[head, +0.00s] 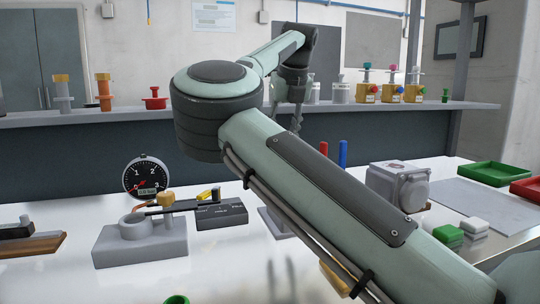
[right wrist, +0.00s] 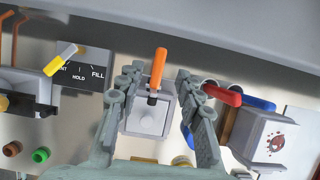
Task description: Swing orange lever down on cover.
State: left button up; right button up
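The orange lever (right wrist: 159,68) stands out from a dark pivot on a grey square cover (right wrist: 148,120) in the right wrist view. Its free end points up in that picture. My right gripper (right wrist: 158,80) is open, with one finger on each side of the lever and cover. Gaps show between both fingers and the lever, and nothing is held. In the head view my right arm crosses the middle, with the right gripper (head: 292,108) behind it; the lever is hidden there. A grey edge of its unit (head: 273,222) shows beside my arm. My left gripper is not in view.
A panel marked FILL and HOLD (right wrist: 82,68) with a yellow-tipped lever is left of the cover. A red handle (right wrist: 222,94) and blue handle (right wrist: 258,104) are close to the right finger.

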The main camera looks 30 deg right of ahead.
jog(key=x, duration=0.6)
jog(key=shift+p, duration=0.3)
jog(key=shift+f, duration=0.25)
grip_shut()
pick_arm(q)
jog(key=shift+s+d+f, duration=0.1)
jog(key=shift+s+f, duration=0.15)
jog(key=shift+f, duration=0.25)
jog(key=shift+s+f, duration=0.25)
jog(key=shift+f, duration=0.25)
